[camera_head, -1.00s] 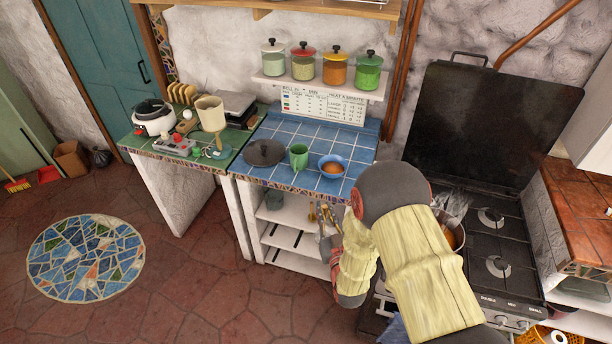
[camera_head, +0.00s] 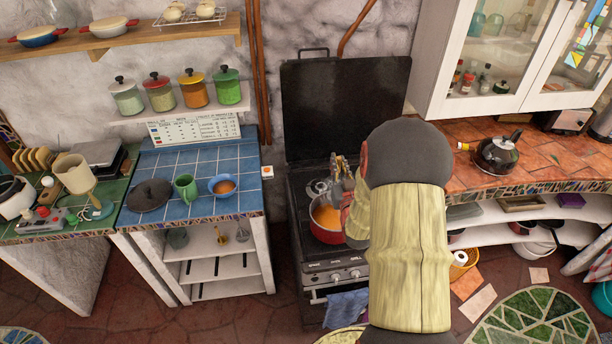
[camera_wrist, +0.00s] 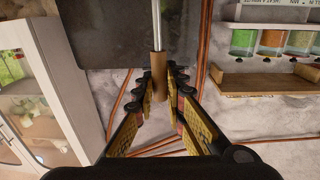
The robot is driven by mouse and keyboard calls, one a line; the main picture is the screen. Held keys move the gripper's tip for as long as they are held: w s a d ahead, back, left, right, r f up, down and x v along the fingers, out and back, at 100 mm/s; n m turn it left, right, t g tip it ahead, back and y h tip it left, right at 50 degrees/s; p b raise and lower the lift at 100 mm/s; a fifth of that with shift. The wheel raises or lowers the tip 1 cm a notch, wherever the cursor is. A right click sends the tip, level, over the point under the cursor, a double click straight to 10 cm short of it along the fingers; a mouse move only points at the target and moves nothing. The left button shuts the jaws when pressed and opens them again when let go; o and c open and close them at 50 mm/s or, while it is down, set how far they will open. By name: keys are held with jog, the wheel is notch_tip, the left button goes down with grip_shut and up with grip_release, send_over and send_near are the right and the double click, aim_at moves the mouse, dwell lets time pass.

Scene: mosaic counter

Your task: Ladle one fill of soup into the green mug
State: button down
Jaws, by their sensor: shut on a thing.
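A red pot (camera_head: 325,238) with orange soup (camera_head: 327,217) sits on the stove, partly hidden by my arm. My gripper (camera_head: 345,172) is above and beside the pot, seen small. In the wrist view my gripper (camera_wrist: 172,78) is shut on a handle (camera_wrist: 158,68) with a brown grip and a thin metal shaft, apparently the ladle's. The ladle's bowl is out of the wrist view, and I cannot make it out in the head view.
The stove's raised dark cover (camera_head: 345,105) stands behind the pot. A shelf with several canisters (camera_head: 160,94) hangs above the counter.

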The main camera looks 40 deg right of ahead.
jog(key=shift+d+f+n+t+y, duration=0.3)
jog(key=shift+d+f+y, duration=0.1)
jog(key=shift+d+f, duration=0.1)
jog(key=shift+f+b, duration=0.9)
jog(key=shift+f, duration=1.15)
notch_tip(320, 180, down, 10)
jog(key=b, duration=1)
jog(key=shift+r, duration=0.35)
